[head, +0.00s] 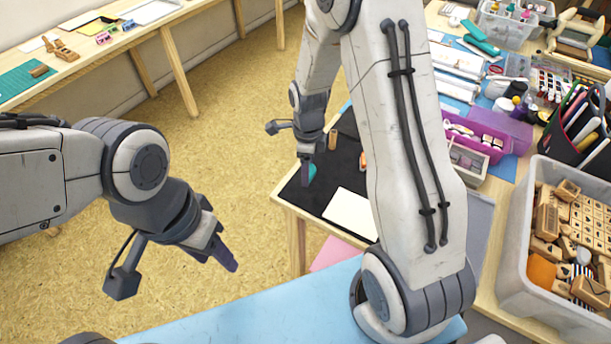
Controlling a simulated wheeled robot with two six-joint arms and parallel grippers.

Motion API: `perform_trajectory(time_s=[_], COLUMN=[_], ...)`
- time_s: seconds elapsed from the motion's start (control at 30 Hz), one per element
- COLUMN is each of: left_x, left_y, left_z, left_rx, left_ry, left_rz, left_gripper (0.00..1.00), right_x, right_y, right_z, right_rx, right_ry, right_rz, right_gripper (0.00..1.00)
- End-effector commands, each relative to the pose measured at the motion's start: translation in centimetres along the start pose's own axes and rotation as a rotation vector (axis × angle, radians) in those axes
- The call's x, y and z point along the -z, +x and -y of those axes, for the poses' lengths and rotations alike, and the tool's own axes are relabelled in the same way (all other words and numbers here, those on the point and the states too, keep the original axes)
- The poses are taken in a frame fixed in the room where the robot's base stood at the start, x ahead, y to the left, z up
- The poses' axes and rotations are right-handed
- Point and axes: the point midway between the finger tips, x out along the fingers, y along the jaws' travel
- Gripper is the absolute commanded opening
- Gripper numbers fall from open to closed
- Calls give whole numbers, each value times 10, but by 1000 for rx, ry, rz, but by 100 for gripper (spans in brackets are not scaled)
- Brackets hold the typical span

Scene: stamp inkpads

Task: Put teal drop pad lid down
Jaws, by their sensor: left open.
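A small teal piece (312,172), which looks like the teal drop pad lid, shows at the fingertips of my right gripper (307,168), above or on the black mat (325,185). A finger hides part of it. I cannot tell if the fingers grip it or if it touches the mat. My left gripper (222,254) is open and empty, over the floor left of the table and well apart from the teal piece.
A white card (351,214) lies on the mat. My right arm hides the table's middle. At the right stand a grey bin (515,265) of wooden stamps and a purple tray (475,135). A side table (100,57) with small items stands at the far left.

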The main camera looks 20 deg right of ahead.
Motion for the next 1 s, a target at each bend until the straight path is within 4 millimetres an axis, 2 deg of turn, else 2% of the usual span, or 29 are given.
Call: perform_trajectory(time_s=[0.13,0.3,0.4,0.77,0.8,0.87,1.0], left_x=[0,0,0,0,0,0,0], left_y=[-1,-2,-2,0,0,0,-1], left_z=[0,0,0,0,0,0,0], left_rx=[0,0,0,0,0,0,0], left_ry=[0,0,0,0,0,0,0], left_rz=[0,0,0,0,0,0,0], left_gripper=[50,50,50,50,50,50,50], right_x=[-6,-5,-5,-5,-5,-5,-5], right_y=[9,34,43,47,47,46,46], right_z=[1,1,1,2,2,2,2], right_rx=[-1,-3,-1,1,1,1,1], right_ry=[1,1,1,0,0,0,0], right_rz=[-1,-1,0,1,1,1,1], right_gripper=[22,22,22,22,76,99,100])
